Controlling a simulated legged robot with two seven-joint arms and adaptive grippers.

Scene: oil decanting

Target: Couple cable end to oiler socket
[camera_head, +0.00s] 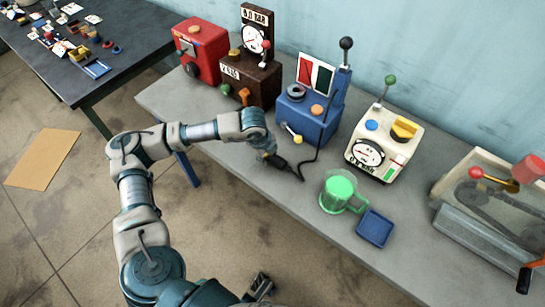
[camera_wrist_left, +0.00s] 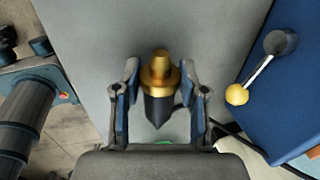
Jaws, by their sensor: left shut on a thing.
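My left gripper (camera_head: 268,155) is shut on the cable end (camera_wrist_left: 160,75), a black plug with a stepped brass tip. In the left wrist view the plug sits between the two fingers (camera_wrist_left: 160,95), its brass tip pointing away from the wrist. In the head view the plug (camera_head: 277,161) is above the bench, in front of the blue machine. Its black cable (camera_head: 299,174) loops up to the blue machine (camera_head: 307,118). I cannot tell which machine has the oiler socket; no socket shows clearly. A dark jaw-like part at the bottom edge appears to be my right gripper (camera_head: 260,287).
Red (camera_head: 198,50), brown (camera_head: 249,78) and cream (camera_head: 384,145) machines stand along the grey bench (camera_head: 220,135). A green mug (camera_head: 339,192) and a blue tray (camera_head: 375,229) are right of the plug. A yellow-knobbed lever (camera_wrist_left: 238,94) juts from the blue machine.

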